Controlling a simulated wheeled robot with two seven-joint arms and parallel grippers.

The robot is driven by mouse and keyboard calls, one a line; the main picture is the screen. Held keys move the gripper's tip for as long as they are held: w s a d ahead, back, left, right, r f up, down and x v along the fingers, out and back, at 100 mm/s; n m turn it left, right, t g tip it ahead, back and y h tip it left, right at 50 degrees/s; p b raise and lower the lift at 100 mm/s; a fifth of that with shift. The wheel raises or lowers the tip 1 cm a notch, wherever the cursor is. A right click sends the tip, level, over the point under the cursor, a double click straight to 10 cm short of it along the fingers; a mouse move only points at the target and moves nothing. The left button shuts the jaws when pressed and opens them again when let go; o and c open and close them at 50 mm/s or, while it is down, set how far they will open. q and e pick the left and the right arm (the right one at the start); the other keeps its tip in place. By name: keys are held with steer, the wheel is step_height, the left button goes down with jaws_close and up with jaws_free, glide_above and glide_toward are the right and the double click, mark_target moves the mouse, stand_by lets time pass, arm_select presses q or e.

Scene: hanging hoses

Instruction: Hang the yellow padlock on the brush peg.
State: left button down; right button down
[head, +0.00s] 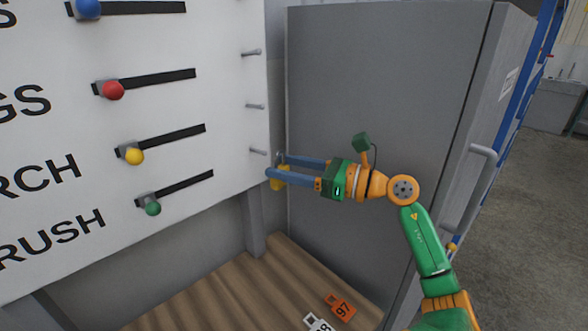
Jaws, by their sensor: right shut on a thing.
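The yellow padlock (280,183) is held by my right gripper (274,166), which is shut on it just off the board's right edge. Its body hangs partly behind the blue fingers, and a thin grey shackle shows above them. The brush peg (258,152) is the lowest visible peg on the white board, in line with the BRUSH row. It is bare and sticks out to the right. The padlock is a little right of and below the peg tip in the picture. They look apart, but I cannot tell the depth gap. My left gripper is not in view.
Two more bare pegs (255,106) sit above on the white board (225,100). Sliders with coloured knobs (134,156) are to the left. A grey cabinet (380,90) stands close behind my right gripper. An orange tag (341,308) and a white tag lie on the wooden surface below.

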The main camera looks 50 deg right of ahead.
steer(key=shift+w+d+f+b, duration=0.1)
steer(key=shift+w+b, duration=0.1)
steer(key=shift+w, duration=0.7)
steer(key=shift+w+d+f+b, duration=0.15)
steer(key=shift+w+b, duration=0.1)
steer(key=shift+w, duration=0.65)
steer(key=shift+w+d+f+b, duration=0.1)
steer(key=shift+w+b, duration=0.1)
steer(key=shift+w, duration=0.7)
steer(key=shift+w+f+b, duration=0.4)
steer(key=shift+w+b, duration=0.2)
steer(key=shift+b, duration=0.05)
steer(key=shift+c, duration=0.6)
jaws_free()
steer(key=shift+s+r, duration=0.1)
steer(key=shift+o, duration=0.6)
steer(key=shift+a, duration=0.1)
